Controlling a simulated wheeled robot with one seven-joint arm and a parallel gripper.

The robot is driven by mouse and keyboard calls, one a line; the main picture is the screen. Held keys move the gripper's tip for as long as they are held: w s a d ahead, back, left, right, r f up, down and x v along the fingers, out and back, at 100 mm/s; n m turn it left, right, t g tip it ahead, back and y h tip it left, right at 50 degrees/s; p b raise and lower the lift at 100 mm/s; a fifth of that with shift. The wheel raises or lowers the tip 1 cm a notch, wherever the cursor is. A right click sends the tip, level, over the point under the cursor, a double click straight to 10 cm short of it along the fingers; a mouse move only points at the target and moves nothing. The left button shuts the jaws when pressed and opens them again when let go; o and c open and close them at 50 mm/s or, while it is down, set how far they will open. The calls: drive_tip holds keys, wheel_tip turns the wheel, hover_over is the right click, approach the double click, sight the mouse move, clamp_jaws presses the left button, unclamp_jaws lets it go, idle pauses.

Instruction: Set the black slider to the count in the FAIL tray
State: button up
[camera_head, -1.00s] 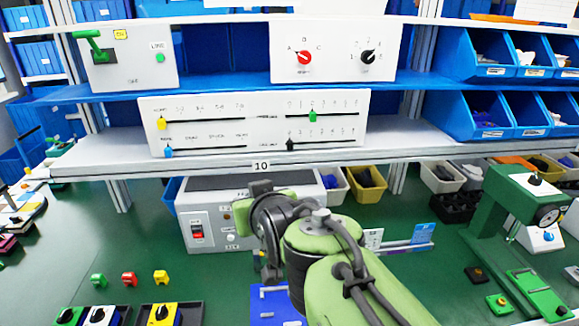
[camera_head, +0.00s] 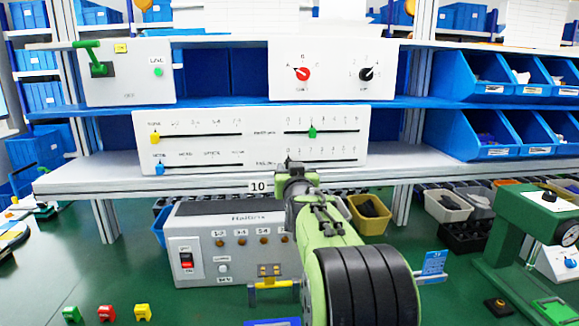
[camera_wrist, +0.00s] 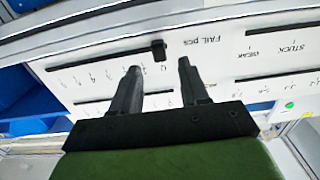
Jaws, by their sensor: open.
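The black slider (camera_wrist: 158,50) sits on its slot in the white panel, at the end of the scale next to the "FAIL pcs" label in the wrist view. My gripper (camera_wrist: 158,72) is open, with its two dark fingers spread to either side and the slider just beyond the gap between the tips; contact is not visible. In the head view my gripper (camera_head: 293,172) is in front of the lower right part of the slider panel (camera_head: 250,122) and hides the slider's end of the scale. I cannot pick out a FAIL tray in either view.
The panel also carries a green slider (camera_head: 312,132), a yellow slider (camera_head: 155,137) and a blue slider (camera_head: 160,168). A dial box (camera_head: 333,85) stands on the shelf above. A grey-white device (camera_head: 235,240) sits below the shelf edge.

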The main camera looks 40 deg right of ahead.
drive_tip(key=x, duration=0.4)
drive_tip(key=shift+s, duration=0.1)
clamp_jaws()
